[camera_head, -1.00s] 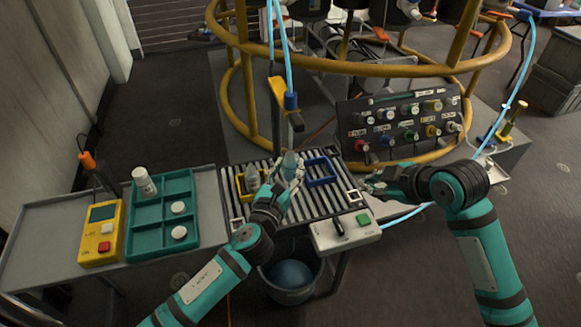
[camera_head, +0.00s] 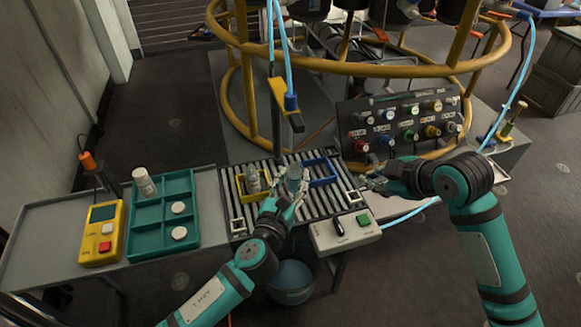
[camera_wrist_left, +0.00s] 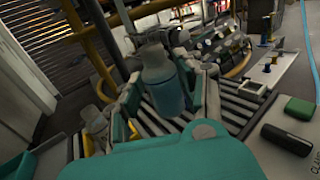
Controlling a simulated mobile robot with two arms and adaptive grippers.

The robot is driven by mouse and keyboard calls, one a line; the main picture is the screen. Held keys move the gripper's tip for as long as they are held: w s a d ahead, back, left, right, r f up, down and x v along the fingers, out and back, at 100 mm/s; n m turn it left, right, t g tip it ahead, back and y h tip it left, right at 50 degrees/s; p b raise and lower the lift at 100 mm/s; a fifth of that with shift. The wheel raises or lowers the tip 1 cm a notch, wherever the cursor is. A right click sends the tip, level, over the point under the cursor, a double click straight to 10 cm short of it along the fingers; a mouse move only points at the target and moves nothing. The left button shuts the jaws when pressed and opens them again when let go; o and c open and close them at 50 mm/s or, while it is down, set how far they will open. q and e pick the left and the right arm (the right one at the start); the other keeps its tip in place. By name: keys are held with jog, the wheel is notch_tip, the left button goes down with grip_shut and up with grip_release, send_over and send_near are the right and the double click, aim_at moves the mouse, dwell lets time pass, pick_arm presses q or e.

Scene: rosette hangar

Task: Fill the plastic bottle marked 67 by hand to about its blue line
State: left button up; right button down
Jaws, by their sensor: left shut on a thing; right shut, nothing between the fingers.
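My left gripper (camera_head: 293,188) is shut on a clear bluish bottle (camera_head: 293,173). It holds the bottle upright over the roller table (camera_head: 325,203), between a yellow frame (camera_head: 242,191) and a blue frame (camera_head: 333,180). The left wrist view shows the held bottle (camera_wrist_left: 165,85) between the fingers, its lower part blue-tinted. I cannot read a number or make out a fill line. A second bottle (camera_head: 253,180) stands in the yellow frame. A yellow filling arm (camera_head: 285,100) with a blue hose stands behind. My right gripper (camera_head: 366,184) is shut and empty, right of the rollers.
A control box (camera_head: 345,232) with a black lever and green button (camera_head: 362,219) sits at the table's front right. A valve panel (camera_head: 405,125) stands behind. At left are a teal tray (camera_head: 163,215) with a white bottle and caps, and a yellow meter (camera_head: 102,235).

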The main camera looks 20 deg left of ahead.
pick_arm(q)
jog(key=shift+s+d, duration=0.5)
jog(key=shift+s, duration=0.25)
jog(key=shift+s+d, duration=0.55)
jog(key=shift+s, duration=0.25)
jog(key=shift+s+d, duration=0.5)
jog(key=shift+s, duration=0.25)
